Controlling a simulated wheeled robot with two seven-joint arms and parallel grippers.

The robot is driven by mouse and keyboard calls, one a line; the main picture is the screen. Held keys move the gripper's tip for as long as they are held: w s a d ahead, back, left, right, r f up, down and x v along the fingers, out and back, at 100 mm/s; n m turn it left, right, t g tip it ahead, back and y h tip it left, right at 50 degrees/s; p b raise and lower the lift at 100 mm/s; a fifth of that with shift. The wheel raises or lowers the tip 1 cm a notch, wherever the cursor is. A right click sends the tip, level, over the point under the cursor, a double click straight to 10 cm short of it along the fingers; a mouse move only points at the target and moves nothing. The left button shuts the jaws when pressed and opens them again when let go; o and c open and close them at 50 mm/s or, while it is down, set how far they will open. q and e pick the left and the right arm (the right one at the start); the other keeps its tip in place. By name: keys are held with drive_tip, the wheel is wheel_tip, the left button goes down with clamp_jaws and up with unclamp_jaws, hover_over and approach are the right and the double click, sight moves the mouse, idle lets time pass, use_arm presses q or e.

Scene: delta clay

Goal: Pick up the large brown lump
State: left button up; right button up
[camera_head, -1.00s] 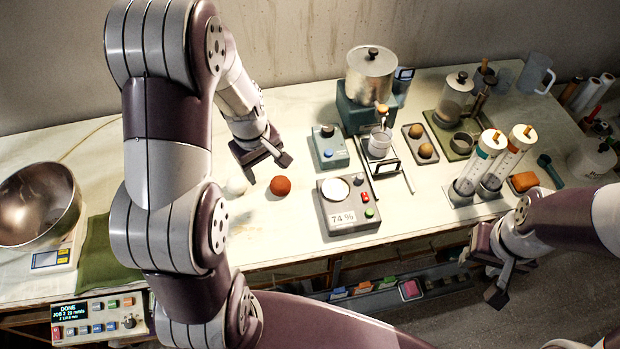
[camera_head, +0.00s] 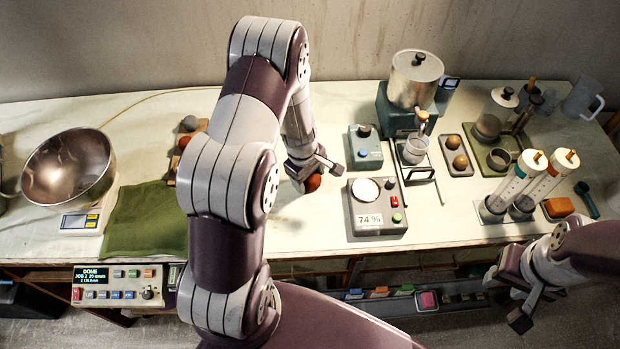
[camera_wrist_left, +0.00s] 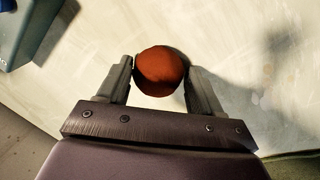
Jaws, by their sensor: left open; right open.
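A round red-brown lump (camera_head: 313,183) lies on the pale worktop, partly hidden by my left gripper (camera_head: 318,172) in the head view. In the left wrist view the lump (camera_wrist_left: 160,72) sits between the two open fingers (camera_wrist_left: 163,80), near their tips, and the left finger is very close to it. Whether the fingers touch it I cannot tell. My right gripper (camera_head: 510,292) is open and empty in front of the table's right part, over the floor.
A grey device with a 74 % display (camera_head: 376,208) stands just right of the lump, with a blue-grey box (camera_head: 365,148) behind it.

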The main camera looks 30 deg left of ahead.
use_arm(q)
drive_tip(key=shift+w+d, duration=0.1)
drive_tip(key=shift+d, duration=0.05)
drive_tip(key=c, duration=0.8)
drive_tip(key=shift+o, duration=0.2)
drive_tip(key=shift+r, duration=0.1)
